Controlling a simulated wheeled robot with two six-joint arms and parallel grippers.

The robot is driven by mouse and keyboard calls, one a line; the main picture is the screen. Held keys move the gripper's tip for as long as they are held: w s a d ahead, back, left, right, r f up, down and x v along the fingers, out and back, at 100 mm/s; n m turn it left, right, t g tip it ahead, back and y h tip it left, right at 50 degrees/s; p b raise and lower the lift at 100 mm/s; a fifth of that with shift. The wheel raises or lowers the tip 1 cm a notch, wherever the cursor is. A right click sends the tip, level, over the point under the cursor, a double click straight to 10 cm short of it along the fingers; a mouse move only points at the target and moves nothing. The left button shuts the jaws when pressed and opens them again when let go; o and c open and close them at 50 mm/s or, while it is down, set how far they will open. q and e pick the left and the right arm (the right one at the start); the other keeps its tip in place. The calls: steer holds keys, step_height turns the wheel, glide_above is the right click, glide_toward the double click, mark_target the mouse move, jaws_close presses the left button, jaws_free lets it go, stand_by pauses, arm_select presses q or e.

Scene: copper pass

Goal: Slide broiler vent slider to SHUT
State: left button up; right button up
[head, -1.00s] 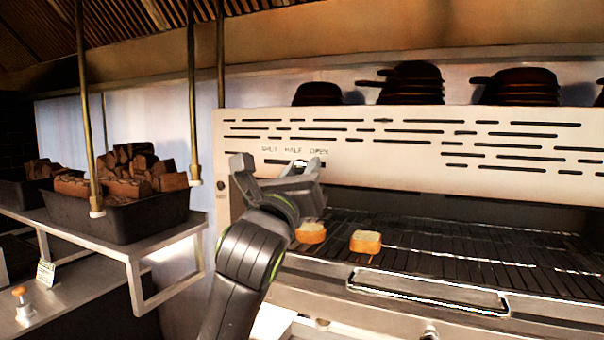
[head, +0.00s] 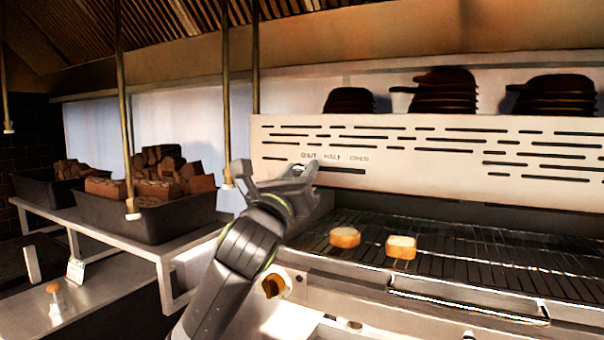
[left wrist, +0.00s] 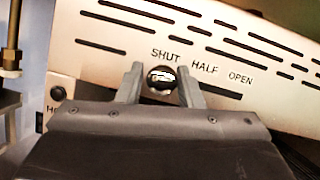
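The broiler vent slider is a small round shiny knob (left wrist: 162,78) in a dark slot on the pale front panel (left wrist: 95,60). In the left wrist view it stands at the left part of the slot, under the printed SHUT label; the slot runs on to the right under HALF and OPEN. In the head view the knob (head: 298,167) shows just behind my left gripper (head: 290,178). The right gripper is not in view.
Below the panel is a broiler grill rack (head: 470,250) with two bread pieces (head: 401,247) near its left end. A bar handle (head: 465,305) and an orange knob (head: 273,286) lie below. Dark pans (head: 443,93) stand on top. A wood-filled black bin (head: 150,220) and hanging rods are at left.

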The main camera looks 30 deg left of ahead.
arm_select(q)
steer(key=shift+o, duration=1.1)
steer(key=shift+a, duration=0.15)
steer(key=shift+o, duration=0.2)
steer(key=shift+a+f, duration=0.15)
steer(key=shift+s+d+f, duration=0.15)
steer(key=shift+s+d, duration=0.1)
steer(key=shift+s, duration=0.05)
steer(key=b+v, duration=1.6)
steer(key=shift+s+a, duration=0.15)
steer(key=shift+s, duration=0.15)
steer(key=shift+f, duration=0.15)
